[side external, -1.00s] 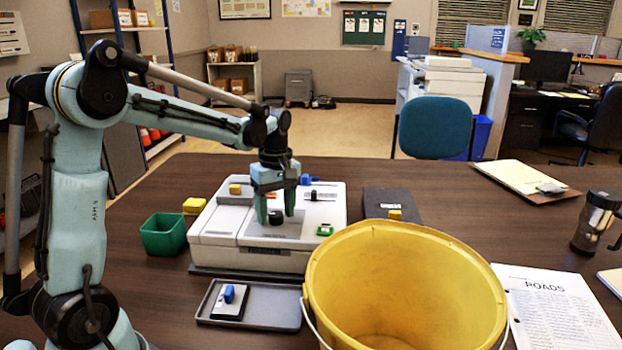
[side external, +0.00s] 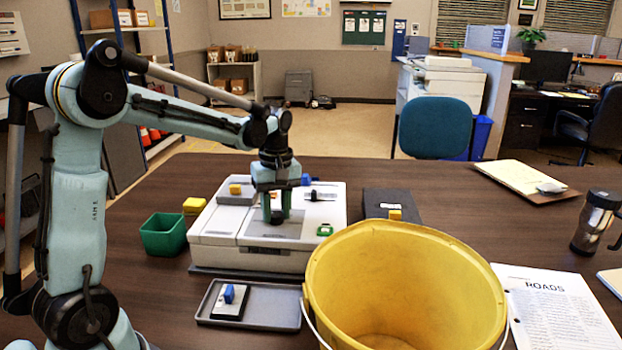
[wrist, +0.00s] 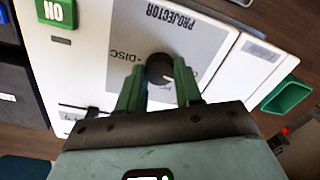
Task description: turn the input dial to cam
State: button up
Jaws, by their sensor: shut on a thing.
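The input dial (wrist: 158,68) is a small round black knob on a grey panel of the white projector console (side external: 215,240). In the wrist view a small white mark shows on its lower right. The panel bears the words "PROJECTOR" and "DISC"; I cannot see a "cam" label. My gripper (side external: 277,216) points down over the panel, its two green fingers closed on either side of the dial. In the wrist view my gripper (wrist: 158,80) covers the lower part of the panel. The dial (side external: 277,217) shows between the fingertips in the side view.
A green switch (side external: 325,230) marked ON sits on the console. A green bin (side external: 163,238) stands left, a grey tray (side external: 262,318) in front, a large yellow bucket (side external: 335,250) front right. A black box (side external: 385,203) is right of the console. Bare table lies beyond it.

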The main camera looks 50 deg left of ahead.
aim_at(276, 216)
jog(key=m, duration=1)
jog(key=shift+d+m, duration=0.1)
jog(key=shift+m, duration=0.3)
jog(key=m, duration=0.5)
jog(key=shift+m+t, duration=0.3)
jog(key=m, duration=0.5)
jog(key=shift+s, duration=0.1)
jog(key=shift+m, duration=0.3)
jog(key=o, duration=1)
jog(key=shift+o, duration=0.2)
notch_tip(276, 216, up, 12)
jog(key=shift+s+d, duration=0.2)
jog(key=shift+d, duration=0.1)
